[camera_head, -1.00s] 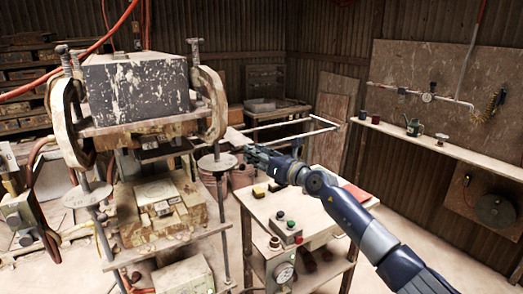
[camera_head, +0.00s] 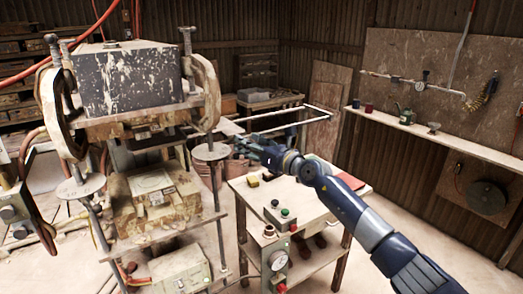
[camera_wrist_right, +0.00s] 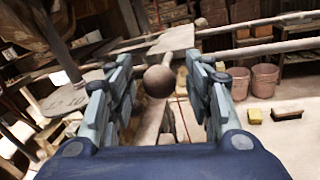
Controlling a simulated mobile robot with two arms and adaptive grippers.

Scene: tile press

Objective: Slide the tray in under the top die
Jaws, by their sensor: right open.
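The press's upper block (camera_head: 135,80) is dark grey with chipped paint. The top die under it is shadowed and hard to make out. The worn lower die (camera_head: 152,190) sits below, with an open gap between. A pale flat plate (camera_head: 229,127), seemingly part of the tray, shows right of the press by the rails; it also shows in the right wrist view (camera_wrist_right: 174,38). My right gripper (camera_head: 240,146) is just in front of the plate. In the wrist view its fingers (camera_wrist_right: 160,92) are open, with a brown round knob (camera_wrist_right: 159,81) between them, not visibly clamped. My left gripper is out of view.
Two pale rails (camera_head: 275,117) run right from the press. A work table (camera_head: 315,195) with a button box (camera_head: 278,214) stands below my right arm. A round disc on a post (camera_head: 211,152) is close left of the gripper. Buckets (camera_wrist_right: 252,80) stand behind.

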